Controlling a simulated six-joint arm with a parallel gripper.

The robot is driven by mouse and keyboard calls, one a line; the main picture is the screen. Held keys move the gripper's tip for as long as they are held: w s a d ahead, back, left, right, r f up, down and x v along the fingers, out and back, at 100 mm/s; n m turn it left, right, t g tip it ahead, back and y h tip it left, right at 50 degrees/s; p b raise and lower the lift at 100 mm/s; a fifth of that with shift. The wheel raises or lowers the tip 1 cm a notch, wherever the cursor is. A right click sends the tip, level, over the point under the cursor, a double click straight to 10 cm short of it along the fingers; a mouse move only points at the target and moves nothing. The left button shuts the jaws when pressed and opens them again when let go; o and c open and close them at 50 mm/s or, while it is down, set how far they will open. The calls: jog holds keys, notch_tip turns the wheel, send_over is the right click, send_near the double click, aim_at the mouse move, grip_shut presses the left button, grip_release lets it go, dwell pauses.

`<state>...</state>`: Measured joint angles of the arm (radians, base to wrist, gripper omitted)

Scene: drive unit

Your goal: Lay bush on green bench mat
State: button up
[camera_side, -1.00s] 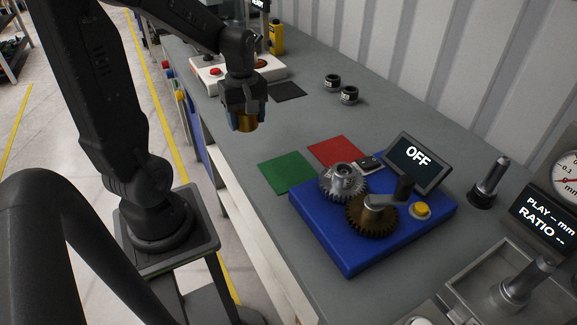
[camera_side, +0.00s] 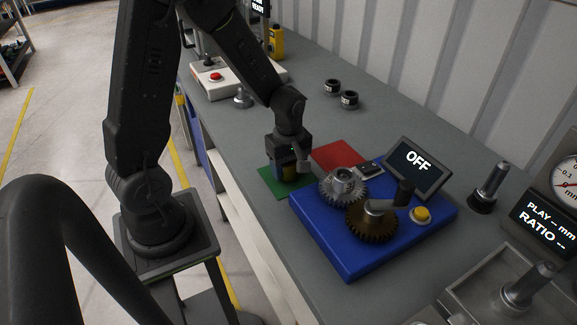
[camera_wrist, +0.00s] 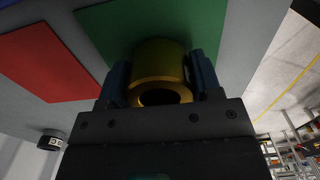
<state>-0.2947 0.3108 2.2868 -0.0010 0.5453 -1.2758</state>
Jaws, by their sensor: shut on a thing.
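The bush (camera_wrist: 160,68) is a gold-coloured hollow cylinder held between the blue fingers of my gripper (camera_wrist: 162,82), which is shut on it. In the side view my gripper (camera_side: 290,172) is low over the green bench mat (camera_side: 268,180), and the bush (camera_side: 289,172) shows between the fingers. The green mat also lies behind the bush in the wrist view (camera_wrist: 120,22). I cannot tell whether the bush touches the mat.
A red mat (camera_side: 335,153) lies beside the green one. The blue drive unit (camera_side: 345,250) with two gears (camera_side: 372,226) and an OFF screen (camera_side: 417,160) stands close at the right. Two black rings (camera_side: 349,99) stand further back. The bench between is clear.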

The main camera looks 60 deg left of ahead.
jog(key=shift+f, duration=0.25)
jog(key=o, duration=1.2)
jog(key=shift+o, duration=0.2)
notch_tip(320, 180, up, 12)
jog(key=s+d+r+m+t, duration=0.5)
jog(key=s+d+r+m, duration=0.4)
jog(key=m, duration=0.9)
jog(key=shift+s+d+t, duration=0.2)
jog(key=shift+s+t, duration=0.1)
jog(key=shift+s, duration=0.8)
jog(key=shift+r, duration=0.1)
